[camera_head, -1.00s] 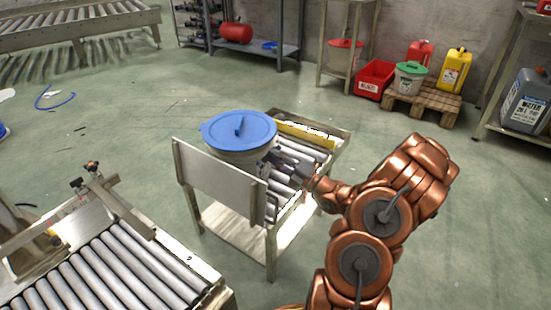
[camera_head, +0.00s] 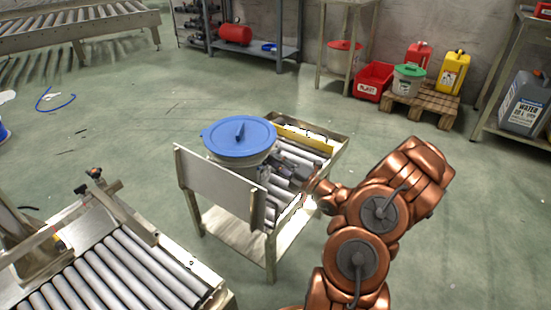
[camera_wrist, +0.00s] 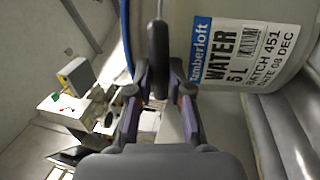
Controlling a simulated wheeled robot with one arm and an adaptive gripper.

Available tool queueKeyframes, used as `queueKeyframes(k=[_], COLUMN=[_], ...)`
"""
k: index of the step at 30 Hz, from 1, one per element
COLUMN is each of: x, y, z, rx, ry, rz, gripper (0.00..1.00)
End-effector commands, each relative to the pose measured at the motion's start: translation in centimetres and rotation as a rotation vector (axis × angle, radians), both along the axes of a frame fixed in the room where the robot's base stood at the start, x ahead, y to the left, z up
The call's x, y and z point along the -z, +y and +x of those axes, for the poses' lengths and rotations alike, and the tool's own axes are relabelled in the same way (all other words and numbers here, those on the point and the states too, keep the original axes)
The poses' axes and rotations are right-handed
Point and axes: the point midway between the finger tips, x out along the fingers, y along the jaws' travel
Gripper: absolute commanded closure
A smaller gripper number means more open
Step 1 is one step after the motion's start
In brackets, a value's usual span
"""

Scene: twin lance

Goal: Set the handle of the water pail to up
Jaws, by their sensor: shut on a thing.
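The water pail (camera_head: 228,167) is pale with a blue lid (camera_head: 240,136) and stands upright on a small roller table (camera_head: 284,268). In the wrist view the pail (camera_wrist: 225,15) shows close up, with its white "WATER 5 L" label (camera_wrist: 240,50). The pail's handle (camera_wrist: 158,45) has a dark grip and lies between my fingers, beside the pail's wall. My gripper (camera_wrist: 160,82) is shut on the handle. In the head view my gripper (camera_head: 277,160) is at the pail's right side, below the lid, and the handle is too small to make out there.
A yellow bar (camera_head: 305,138) lies along the table's back edge. A grey panel (camera_head: 215,183) stands at its front left. A roller conveyor (camera_head: 125,275) is at lower left. A pallet (camera_head: 425,100) with containers and a shelf with a water canister (camera_head: 525,100) are beyond open floor.

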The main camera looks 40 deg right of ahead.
Motion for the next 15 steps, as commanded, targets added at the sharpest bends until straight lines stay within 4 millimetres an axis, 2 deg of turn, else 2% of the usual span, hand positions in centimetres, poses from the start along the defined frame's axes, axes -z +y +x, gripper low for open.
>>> queueKeyframes(k=[1, 15], x=[-0.75, -1.46], y=[0.23, 0.21], z=[0.14, 0.29], rx=[-0.005, -0.005], ry=[0.004, 0.051], rz=[-0.001, -0.018], gripper=[1.00, 1.00])
